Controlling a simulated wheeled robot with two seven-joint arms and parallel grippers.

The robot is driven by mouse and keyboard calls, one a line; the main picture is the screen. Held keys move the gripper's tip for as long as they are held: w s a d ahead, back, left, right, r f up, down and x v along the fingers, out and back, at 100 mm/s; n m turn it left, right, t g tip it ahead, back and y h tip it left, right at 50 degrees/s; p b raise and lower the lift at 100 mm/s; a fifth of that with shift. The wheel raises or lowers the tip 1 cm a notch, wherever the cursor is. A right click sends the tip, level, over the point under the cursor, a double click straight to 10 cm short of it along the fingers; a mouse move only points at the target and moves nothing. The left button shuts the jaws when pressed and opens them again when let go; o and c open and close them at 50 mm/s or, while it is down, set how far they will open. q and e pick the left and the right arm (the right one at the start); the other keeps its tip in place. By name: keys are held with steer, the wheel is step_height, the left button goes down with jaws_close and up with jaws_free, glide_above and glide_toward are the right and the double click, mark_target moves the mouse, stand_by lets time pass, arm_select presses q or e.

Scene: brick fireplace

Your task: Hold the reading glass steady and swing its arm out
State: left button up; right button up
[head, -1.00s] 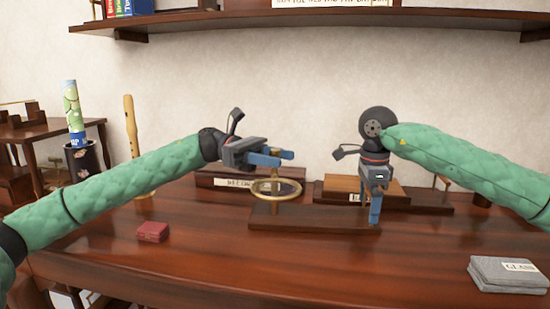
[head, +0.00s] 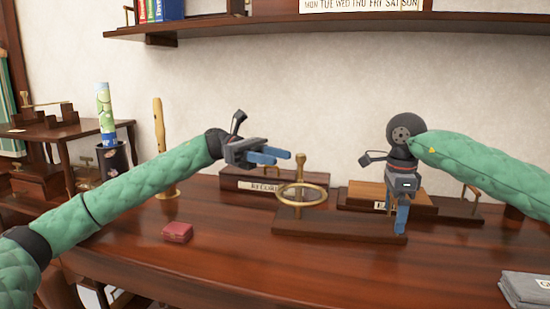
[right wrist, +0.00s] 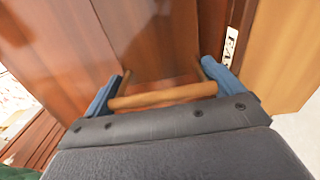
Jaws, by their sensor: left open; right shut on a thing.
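The reading glass is a brass ring (head: 302,195) lying flat above a dark wooden base (head: 330,226), with an upright brass post (head: 300,166) behind the ring. My left gripper (head: 284,156) is open and empty, above and to the left of the ring, with its fingers pointing right. It looks apart from the ring and post. My right gripper (head: 401,226) points down at the base's right end and is shut on it. In the right wrist view, its blue fingers (right wrist: 162,82) stand on either side of the wood. The exact contact is partly hidden.
Two wooden blocks with labels, one at the left (head: 250,182) and one at the right (head: 372,190), stand behind the base. A small red box (head: 177,233) lies front left. The front middle of the desk is clear.

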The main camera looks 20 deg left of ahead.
arm_select(q)
steer(key=shift+r, duration=0.1)
steer(key=c, duration=0.3)
steer(key=shift+r, duration=0.35)
steer(key=c, duration=0.4)
steer(key=shift+m+y, duration=0.3)
steer(key=shift+m, duration=0.5)
steer(key=r, duration=0.2)
steer(key=s+d+r, duration=0.1)
steer(key=r, duration=0.3)
steer(key=shift+s+d+r, duration=0.2)
steer(key=shift+d, duration=0.15)
jaws_close()
steer(key=s+d+r+m+t+y, duration=0.1)
steer(key=s+d+r+m+y, duration=0.3)
steer(key=d, duration=0.3)
steer(key=s+d+r+m+t+y, duration=0.1)
steer(key=s+d+r+m+y, duration=0.25)
steer(key=s+d, duration=0.35)
steer(key=w+a+f+m+t+y, duration=0.3)
steer(key=w+f+m+t+y, duration=0.4)
steer(key=m, duration=0.4)
steer(key=shift+w, duration=0.5)
